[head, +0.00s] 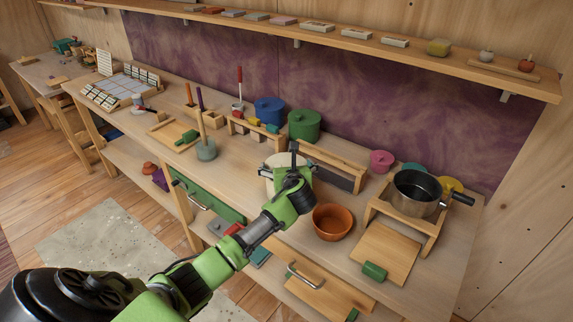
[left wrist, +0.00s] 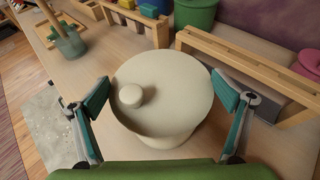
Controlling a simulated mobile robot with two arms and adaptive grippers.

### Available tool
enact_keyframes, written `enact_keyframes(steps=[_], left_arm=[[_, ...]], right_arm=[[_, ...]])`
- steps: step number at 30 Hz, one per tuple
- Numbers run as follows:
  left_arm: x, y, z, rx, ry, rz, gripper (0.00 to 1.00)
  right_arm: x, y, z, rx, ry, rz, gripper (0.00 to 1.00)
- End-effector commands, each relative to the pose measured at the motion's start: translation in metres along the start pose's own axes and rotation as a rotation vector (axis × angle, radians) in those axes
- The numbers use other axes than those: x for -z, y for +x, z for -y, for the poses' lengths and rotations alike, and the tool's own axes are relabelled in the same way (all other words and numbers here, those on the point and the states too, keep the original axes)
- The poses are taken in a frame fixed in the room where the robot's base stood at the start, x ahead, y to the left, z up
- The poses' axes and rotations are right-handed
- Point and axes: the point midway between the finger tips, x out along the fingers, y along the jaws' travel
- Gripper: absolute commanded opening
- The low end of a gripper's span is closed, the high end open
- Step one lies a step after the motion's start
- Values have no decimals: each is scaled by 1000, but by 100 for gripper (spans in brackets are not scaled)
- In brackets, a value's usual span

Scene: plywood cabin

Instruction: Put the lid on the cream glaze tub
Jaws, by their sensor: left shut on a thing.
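The cream glaze tub (left wrist: 165,143) stands on the workbench, seen from above in the left wrist view. The round cream lid (left wrist: 175,85) with a short knob lies over its mouth. The tub wall shows below the lid's near edge. I cannot tell whether the lid is fully seated. My left gripper (left wrist: 162,100) has its teal fingers wide apart, one at each side of the lid, and is shut on it. In the head view my left gripper (head: 287,172) partly hides the cream tub and lid. My right gripper is not in view.
A terracotta bowl (head: 332,221) stands to the right of the tub. Behind are a wooden rack (head: 330,163), a green pot (head: 304,124) and a blue pot (head: 269,110). A dark saucepan (head: 416,194) sits on a wooden stand at right. A teal pot with sticks (head: 206,150) is left.

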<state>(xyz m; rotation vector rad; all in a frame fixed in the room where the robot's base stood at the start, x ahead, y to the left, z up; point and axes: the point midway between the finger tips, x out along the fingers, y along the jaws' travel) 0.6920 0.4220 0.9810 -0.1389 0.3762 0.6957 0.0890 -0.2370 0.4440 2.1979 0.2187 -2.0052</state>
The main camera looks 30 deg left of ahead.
Motion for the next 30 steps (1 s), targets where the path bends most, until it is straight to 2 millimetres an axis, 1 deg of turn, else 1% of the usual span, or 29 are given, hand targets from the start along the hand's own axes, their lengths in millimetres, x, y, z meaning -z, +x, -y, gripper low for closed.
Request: enact_keyframes(steps=[8, 30], left_arm=[[1, 1, 0, 0, 0, 0, 72], [13, 5, 0, 0, 0, 0, 72]], right_arm=[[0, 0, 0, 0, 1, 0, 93], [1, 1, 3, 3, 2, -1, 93]])
